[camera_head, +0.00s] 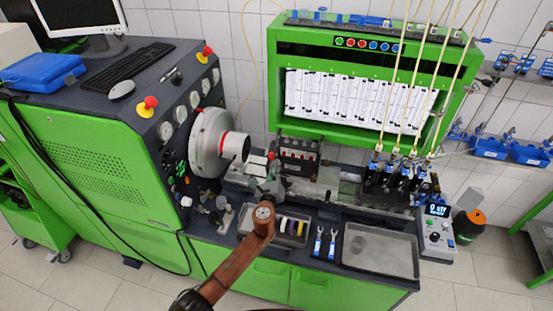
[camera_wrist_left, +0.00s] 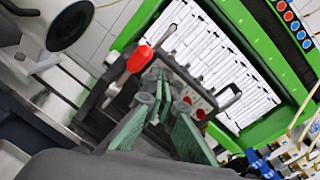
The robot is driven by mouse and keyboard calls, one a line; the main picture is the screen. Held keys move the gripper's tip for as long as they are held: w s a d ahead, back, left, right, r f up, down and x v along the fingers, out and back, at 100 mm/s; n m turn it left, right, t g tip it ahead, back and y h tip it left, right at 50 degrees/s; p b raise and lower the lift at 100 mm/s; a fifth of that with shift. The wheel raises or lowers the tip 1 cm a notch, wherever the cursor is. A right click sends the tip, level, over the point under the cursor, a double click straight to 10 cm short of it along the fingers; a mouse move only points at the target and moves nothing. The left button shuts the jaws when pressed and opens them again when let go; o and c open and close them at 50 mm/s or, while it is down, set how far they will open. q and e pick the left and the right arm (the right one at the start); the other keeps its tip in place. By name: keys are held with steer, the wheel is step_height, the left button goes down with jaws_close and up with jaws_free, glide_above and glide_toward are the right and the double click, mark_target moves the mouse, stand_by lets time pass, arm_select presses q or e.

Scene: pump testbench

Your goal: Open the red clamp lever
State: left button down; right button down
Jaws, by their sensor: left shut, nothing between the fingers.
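The red clamp lever shows in the left wrist view as a rounded red knob (camera_wrist_left: 140,59) on a dark clamp frame. My left gripper (camera_wrist_left: 164,98) is shut and empty, with its greenish fingers pointing at the clamp area. The knob lies just beyond and to the left of the fingertips in that view; I cannot tell whether they touch. In the head view my left gripper (camera_head: 268,184) is over the bench, right of the big grey flywheel (camera_head: 211,143), and it hides part of the clamp. My right gripper is not in view.
A dark block with several fittings (camera_head: 299,152) stands behind the gripper. Trays, including an empty grey one (camera_head: 380,252), lie along the front. Blue-tipped injectors with hoses (camera_head: 397,174) stand to the right. A green cabinet (camera_head: 362,70) rises behind.

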arm_select(q)
steer(key=s+r+p, duration=0.1)
steer(key=s+r, duration=0.3)
steer(key=r, duration=0.5)
steer(key=shift+s+d+p, duration=0.15)
steer(key=shift+s+p, duration=0.2)
steer(key=shift+p, duration=0.05)
steer(key=shift+r, duration=0.15)
